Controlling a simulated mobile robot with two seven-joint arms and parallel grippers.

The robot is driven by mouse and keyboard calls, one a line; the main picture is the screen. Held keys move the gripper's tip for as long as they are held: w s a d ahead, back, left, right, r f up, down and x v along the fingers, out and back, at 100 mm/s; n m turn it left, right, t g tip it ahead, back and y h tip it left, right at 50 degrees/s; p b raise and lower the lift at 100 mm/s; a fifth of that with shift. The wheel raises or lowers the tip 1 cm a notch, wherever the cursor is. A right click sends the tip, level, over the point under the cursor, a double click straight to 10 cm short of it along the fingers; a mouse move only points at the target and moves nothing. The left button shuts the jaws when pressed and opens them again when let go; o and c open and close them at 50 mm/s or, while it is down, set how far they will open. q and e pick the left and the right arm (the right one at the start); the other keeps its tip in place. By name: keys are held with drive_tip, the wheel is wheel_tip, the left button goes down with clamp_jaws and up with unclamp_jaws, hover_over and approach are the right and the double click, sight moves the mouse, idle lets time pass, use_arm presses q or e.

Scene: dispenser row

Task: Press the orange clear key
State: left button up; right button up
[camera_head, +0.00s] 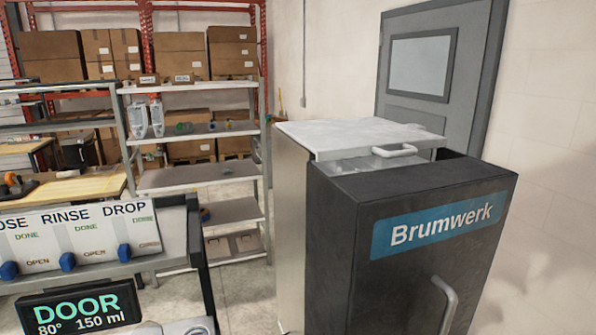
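No orange clear key can be made out in the head view. A white panel (90,232) at the lower left carries the words RINSE and DROP and a cut-off word ending in OSE. Under each are green DONE and orange-brown OPEN labels. Blue knobs (67,261) sit low on the panel, beside the OPEN labels. Below it a black display (80,308) reads DOOR, 80° and 150 ml in green and white. Neither of my grippers shows. Whatever lies below the display is cut off by the picture's edge.
A dark cabinet marked Brumwerk (430,240), with a grey handle (445,303), stands close on the right. Behind it is a pale-topped unit (350,135). Metal shelving (205,173) with bottles and boxes stands behind. Bare floor (245,290) lies between panel and cabinet.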

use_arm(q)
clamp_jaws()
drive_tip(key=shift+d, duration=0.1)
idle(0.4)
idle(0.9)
